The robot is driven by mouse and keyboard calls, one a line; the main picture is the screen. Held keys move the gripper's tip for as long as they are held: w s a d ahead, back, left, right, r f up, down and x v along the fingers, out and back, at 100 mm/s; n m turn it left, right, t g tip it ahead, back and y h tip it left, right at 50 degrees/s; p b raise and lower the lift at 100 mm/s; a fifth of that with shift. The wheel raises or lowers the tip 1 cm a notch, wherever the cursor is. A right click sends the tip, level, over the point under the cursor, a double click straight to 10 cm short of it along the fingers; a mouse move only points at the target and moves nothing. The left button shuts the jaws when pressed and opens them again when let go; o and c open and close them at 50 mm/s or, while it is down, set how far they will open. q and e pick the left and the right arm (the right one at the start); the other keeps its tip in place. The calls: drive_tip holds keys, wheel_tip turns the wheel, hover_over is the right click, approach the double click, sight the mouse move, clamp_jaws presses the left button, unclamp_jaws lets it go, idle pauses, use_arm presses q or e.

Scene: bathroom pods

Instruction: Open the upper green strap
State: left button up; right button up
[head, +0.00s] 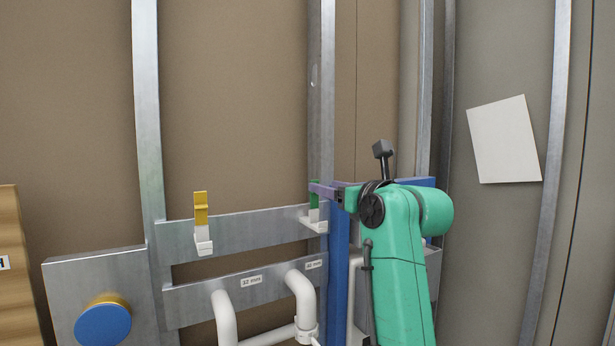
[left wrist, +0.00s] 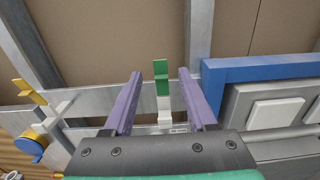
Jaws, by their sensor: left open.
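The green strap (head: 314,199) stands upright on a white mount (head: 314,223) on the upper metal rail, partly hidden by my gripper in the head view. It also shows in the left wrist view (left wrist: 162,82). My left gripper (head: 322,189) is open, its purple fingers level with the strap's upper part. In the left wrist view its fingers (left wrist: 160,72) lie on either side of the strap, with clear gaps both sides. Whether the strap lies fully between the tips in depth, I cannot tell. My right gripper is not in view.
A yellow strap (head: 201,207) stands left on the same rail (head: 257,229). White pipes (head: 301,292) run below. A blue frame (head: 338,270) stands close right of the green strap. A blue round knob (head: 103,325) is lower left. The space before the brown wall is free.

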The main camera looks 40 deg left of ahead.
sight(314, 194)
use_arm(q)
drive_tip(key=p+x, duration=0.3)
drive_tip(key=x, duration=0.5)
drive_tip(key=shift+w+a+r, duration=0.15)
drive_tip(key=shift+a, duration=0.15)
drive_tip(key=shift+w+a, duration=0.1)
drive_tip(key=shift+a, duration=0.35)
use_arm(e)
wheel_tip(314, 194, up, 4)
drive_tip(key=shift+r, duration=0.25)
use_arm(q)
drive_tip(key=shift+d, duration=0.1)
clamp_jaws()
drive_tip(key=f+y+b, duration=0.1)
drive_tip(key=b, duration=0.3)
drive_tip(key=shift+d, duration=0.35)
drive_tip(key=shift+d+r+t+y+b, duration=0.1)
drive_tip(key=shift+r+t+y+b, duration=0.25)
drive_tip(key=shift+b, duration=0.2)
drive_tip(key=shift+r, duration=0.25)
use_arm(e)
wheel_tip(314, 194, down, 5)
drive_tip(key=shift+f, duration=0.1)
